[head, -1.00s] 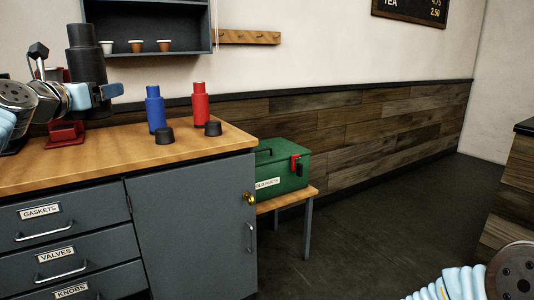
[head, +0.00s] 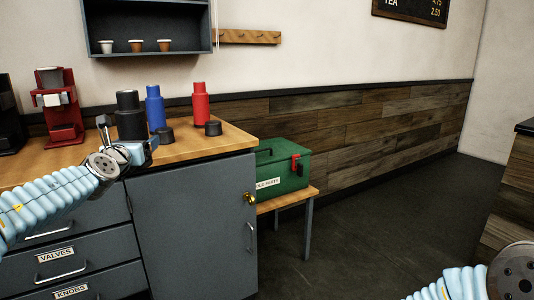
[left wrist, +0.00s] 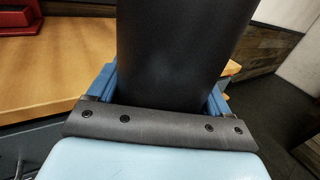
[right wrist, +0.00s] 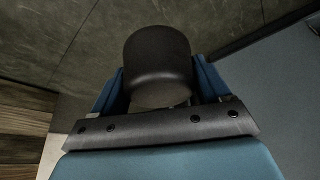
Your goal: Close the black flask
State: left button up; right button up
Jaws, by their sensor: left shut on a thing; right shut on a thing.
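The black flask (head: 130,125) is upright near the counter's front edge, its narrower neck bare on top. My left gripper (head: 143,152) is shut around its body, and the flask fills the left wrist view (left wrist: 180,50). I cannot tell whether its base touches the counter. My right gripper (right wrist: 160,92) is shut on a black cap (right wrist: 157,60), seen in the right wrist view over the floor. In the head view only part of my right arm shows, at the bottom right; the cap is out of that view.
A blue flask (head: 155,108) and a red flask (head: 200,103) stand uncapped behind the black one, with loose dark caps (head: 165,134) (head: 213,128) in front. A red brewer (head: 62,115) stands at the left. A green toolbox (head: 285,165) sits on a low bench.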

pick_arm(q)
jog(key=s+d+f+n+y, duration=0.15)
jog(key=d+f, duration=0.25)
jog(key=f, duration=0.8)
jog(key=s+d+f+n+y, duration=0.1)
jog(key=s+d+f+y, duration=0.3)
jog(key=f, duration=0.8)
jog(key=s+d+f, duration=0.2)
jog(key=s+f, duration=0.2)
jog(key=s, duration=0.2)
jog(key=s+d+f, duration=0.3)
jog(key=s+f, duration=0.2)
jog(key=s, duration=0.2)
jog(key=shift+s+d+f+g+h, duration=0.15)
jog(key=shift+d+f+g+h, duration=0.1)
jog(key=shift+g+h, duration=0.2)
jog(key=shift+n, duration=0.25)
jog(key=d+f+m+h, duration=0.8)
jog(key=d+f+h, duration=0.4)
jog(key=d, duration=0.3)
jog(key=shift+d+f, duration=0.15)
jog(key=shift+d, duration=0.25)
